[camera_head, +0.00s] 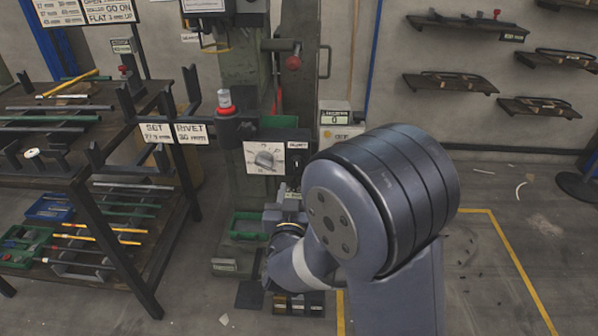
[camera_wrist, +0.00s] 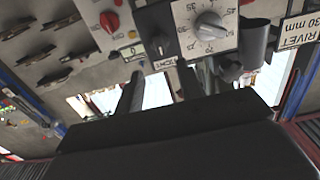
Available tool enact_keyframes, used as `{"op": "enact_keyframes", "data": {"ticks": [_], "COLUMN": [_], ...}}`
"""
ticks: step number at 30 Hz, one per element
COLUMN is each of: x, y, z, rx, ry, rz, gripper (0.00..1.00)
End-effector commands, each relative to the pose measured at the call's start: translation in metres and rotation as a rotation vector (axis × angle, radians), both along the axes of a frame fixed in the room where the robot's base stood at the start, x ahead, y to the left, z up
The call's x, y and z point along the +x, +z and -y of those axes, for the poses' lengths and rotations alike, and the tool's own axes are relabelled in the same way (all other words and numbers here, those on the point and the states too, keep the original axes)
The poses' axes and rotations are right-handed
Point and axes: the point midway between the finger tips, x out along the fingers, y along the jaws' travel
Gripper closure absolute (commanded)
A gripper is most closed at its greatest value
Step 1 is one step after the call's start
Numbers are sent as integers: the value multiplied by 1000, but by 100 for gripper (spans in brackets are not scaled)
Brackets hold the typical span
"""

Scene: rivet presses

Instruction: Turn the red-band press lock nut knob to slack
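The press's grey-green column (camera_head: 243,62) stands at centre; a red-topped cylinder (camera_head: 224,98) is mounted on its left. A white dial plate (camera_head: 254,150) carries a grey knob, also in the wrist view (camera_wrist: 208,27). Beside it, a dark panel with a small label (camera_head: 297,145) bears a black knob (camera_wrist: 163,45), which appears to be the lock nut knob. Its exact setting is too small to read. My gripper (camera_wrist: 160,72) has its two dark fingers apart, with the black knob just beyond the gap. Nothing is held. In the head view my wrist is below the dial plate.
A dark rack (camera_head: 75,170) with rods and tools stands left. A white counter box (camera_head: 335,118) is right of the panel. Wall shelves (camera_head: 450,82) are at upper right. The floor at right is mostly clear.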

Motion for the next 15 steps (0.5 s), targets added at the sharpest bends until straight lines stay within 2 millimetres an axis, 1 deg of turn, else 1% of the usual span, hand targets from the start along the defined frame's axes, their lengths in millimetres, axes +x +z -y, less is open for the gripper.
{"op": "enact_keyframes", "data": {"ticks": [3, 9, 12, 15], "x": [24, 61, 74, 83], "y": [-1, -1, -1, 0], "z": [2, 3, 3, 3], "rx": [1, 1, 0, 0], "ry": [-3, -2, 0, 0], "rz": [0, -1, -1, -1], "gripper": [64, 64, 64, 64]}}
